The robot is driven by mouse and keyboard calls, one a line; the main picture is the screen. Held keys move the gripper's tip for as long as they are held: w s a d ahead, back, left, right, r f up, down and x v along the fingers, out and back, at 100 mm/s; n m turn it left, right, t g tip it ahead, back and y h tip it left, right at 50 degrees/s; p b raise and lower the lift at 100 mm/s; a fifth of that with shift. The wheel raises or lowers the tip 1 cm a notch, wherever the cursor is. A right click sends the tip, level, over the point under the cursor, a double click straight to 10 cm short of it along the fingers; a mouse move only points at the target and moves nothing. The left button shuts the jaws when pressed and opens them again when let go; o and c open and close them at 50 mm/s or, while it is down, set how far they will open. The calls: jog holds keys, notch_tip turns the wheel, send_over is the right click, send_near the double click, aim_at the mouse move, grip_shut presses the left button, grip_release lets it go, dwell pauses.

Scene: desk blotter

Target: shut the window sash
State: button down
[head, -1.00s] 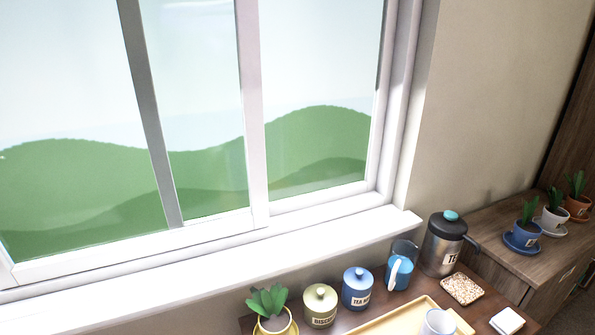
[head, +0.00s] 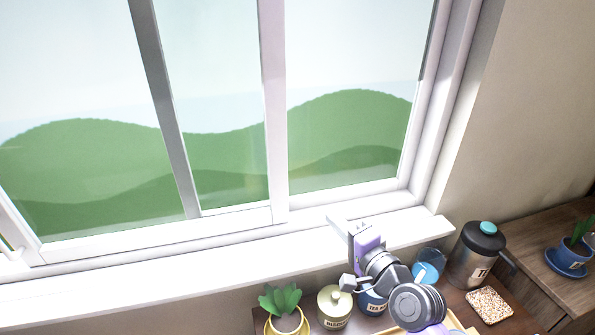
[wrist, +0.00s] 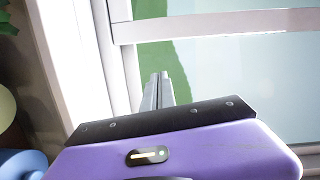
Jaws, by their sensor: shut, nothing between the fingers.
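The window sash (head: 272,130) is a white-framed glass panel on the left, its bottom rail running above the sill. Its right stile stands apart from a grey upright (head: 166,110) seen through the glass, so the two panes overlap in a strip. The sash's left stile (head: 16,228) shows at the picture's left edge; what lies beyond is cut off. My gripper (head: 337,222) is in front of the window's lower right part, over the sill, right of the sash's right stile. In the wrist view its fingers (wrist: 162,78) are together and empty. I cannot tell whether they touch anything.
The white sill (head: 170,278) is clear to the left. Below it stand a potted plant (head: 283,305), a cream canister (head: 334,308), a blue canister partly behind my arm, a blue cup (head: 427,270) and a dark flask (head: 475,255). A wall closes the right side.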

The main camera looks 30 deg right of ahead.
jog(key=w+d+r+m, duration=0.1)
jog(key=w+d+r, duration=0.15)
jog(key=r, duration=0.25)
jog(key=w+a+p, duration=0.3)
jog(key=w, duration=0.9)
jog(key=shift+a+t+y+p, duration=0.25)
jog(key=shift+t+y+p, duration=0.05)
jog(key=shift+p, duration=0.1)
jog(key=shift+a+f, duration=0.1)
